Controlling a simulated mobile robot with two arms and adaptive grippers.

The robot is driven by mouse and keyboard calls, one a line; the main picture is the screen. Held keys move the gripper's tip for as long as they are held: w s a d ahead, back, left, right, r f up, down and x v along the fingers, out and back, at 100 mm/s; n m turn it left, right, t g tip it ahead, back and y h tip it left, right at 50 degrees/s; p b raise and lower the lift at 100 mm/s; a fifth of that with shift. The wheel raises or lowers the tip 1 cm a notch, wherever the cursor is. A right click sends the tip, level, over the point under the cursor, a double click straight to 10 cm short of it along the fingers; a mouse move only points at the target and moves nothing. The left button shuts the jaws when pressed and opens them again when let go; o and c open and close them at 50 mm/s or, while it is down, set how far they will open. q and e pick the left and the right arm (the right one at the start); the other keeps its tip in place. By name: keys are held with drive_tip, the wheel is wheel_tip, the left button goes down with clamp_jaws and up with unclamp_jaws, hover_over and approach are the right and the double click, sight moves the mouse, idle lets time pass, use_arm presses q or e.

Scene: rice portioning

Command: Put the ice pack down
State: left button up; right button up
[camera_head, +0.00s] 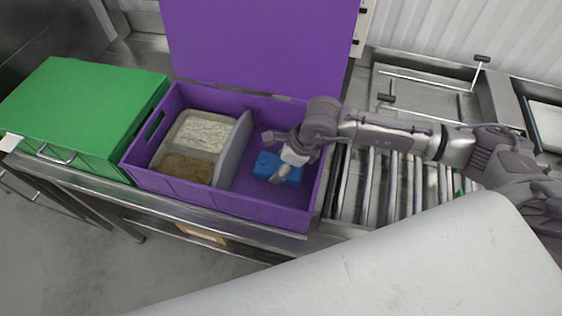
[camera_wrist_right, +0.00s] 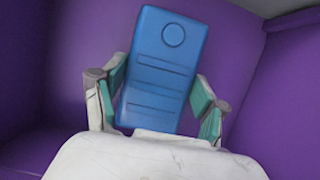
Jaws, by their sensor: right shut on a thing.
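The blue ice pack (camera_head: 266,165) is inside the purple box (camera_head: 215,201), in the right compartment, to the right of the grey divider (camera_head: 233,148). My right gripper (camera_head: 284,172) reaches down into that compartment and is shut on the ice pack. In the right wrist view the ice pack (camera_wrist_right: 160,70) stands between the two green-padded fingers, with purple walls around it. I cannot tell whether its lower edge touches the box floor. My left gripper is not in view.
The left compartment holds a tray of pale food (camera_head: 203,133) and one of brown food (camera_head: 187,167). The purple lid (camera_head: 262,45) stands open behind. A closed green box (camera_head: 80,105) is at the left. A roller conveyor (camera_head: 385,185) lies at the right.

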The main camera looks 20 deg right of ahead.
drive_tip(key=shift+f, duration=0.15)
drive_tip(key=o, duration=1.4)
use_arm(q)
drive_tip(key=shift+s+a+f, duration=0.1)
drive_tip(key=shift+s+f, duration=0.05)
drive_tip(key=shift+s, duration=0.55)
use_arm(e)
drive_tip(key=shift+r, duration=0.3)
use_arm(q)
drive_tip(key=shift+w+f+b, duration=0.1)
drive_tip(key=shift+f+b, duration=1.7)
drive_tip(key=shift+b, duration=0.1)
use_arm(e)
drive_tip(key=shift+v, duration=5.9)
